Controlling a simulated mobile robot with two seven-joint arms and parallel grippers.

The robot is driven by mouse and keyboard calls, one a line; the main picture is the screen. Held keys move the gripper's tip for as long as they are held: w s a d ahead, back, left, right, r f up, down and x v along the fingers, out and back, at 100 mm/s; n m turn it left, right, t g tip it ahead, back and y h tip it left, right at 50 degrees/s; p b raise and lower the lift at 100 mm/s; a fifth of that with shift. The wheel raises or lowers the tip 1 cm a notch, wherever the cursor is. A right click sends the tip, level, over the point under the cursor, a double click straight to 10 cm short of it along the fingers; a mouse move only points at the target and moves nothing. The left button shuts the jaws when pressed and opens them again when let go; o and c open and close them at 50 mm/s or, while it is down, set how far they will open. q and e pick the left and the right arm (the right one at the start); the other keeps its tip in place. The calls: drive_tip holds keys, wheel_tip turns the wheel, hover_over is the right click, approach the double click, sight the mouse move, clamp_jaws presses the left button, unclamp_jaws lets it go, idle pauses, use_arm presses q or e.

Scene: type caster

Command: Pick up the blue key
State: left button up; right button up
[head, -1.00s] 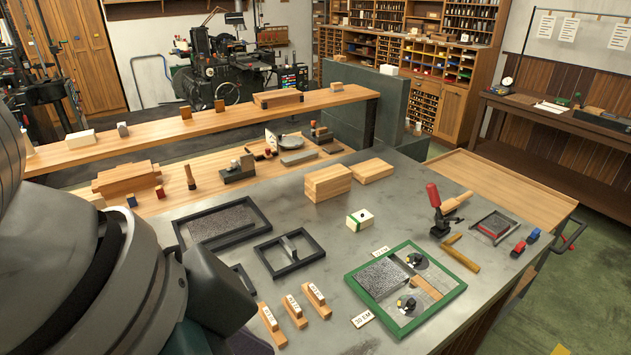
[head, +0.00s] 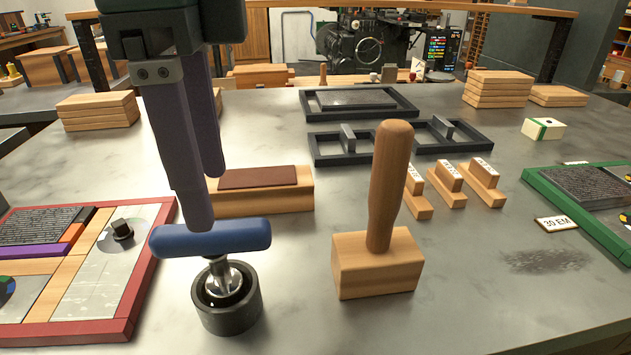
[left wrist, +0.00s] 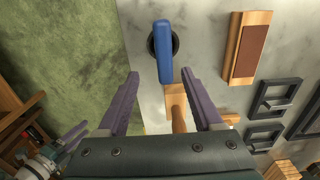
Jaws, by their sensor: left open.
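The blue key (head: 212,238) has a blue bar handle on a metal shaft. It stands upright in a round black holder (head: 226,310) on the grey bench (head: 290,310). My left gripper (head: 205,198) is open and empty, its purple fingers pointing down just above the handle. In the left wrist view the blue key (left wrist: 163,52) lies mostly beyond the fingertips (left wrist: 160,75). Its near end shows between them, with a gap on either side. Whether a fingertip touches the handle I cannot tell.
A wooden mallet (head: 388,215) stands right of the key. A wooden block with a brown top (head: 258,190) lies behind it. A red-framed tray (head: 118,325) is to the left, a green-framed one (head: 560,215) far right. Bare bench lies in front.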

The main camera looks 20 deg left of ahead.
sight(216, 254)
use_arm(q)
wheel_tip(216, 254, down, 4)
drive_tip(key=shift+a+f+b, duration=0.15)
drive_tip(key=shift+f+b, duration=0.1)
drive_tip(key=shift+b, duration=0.05)
drive_tip(key=f, duration=0.2)
drive_tip(key=a+f+b, duration=0.1)
drive_tip(key=f, duration=0.1)
drive_tip(key=shift+f, duration=0.7)
drive_tip(key=shift+w, duration=0.1)
clamp_jaws()
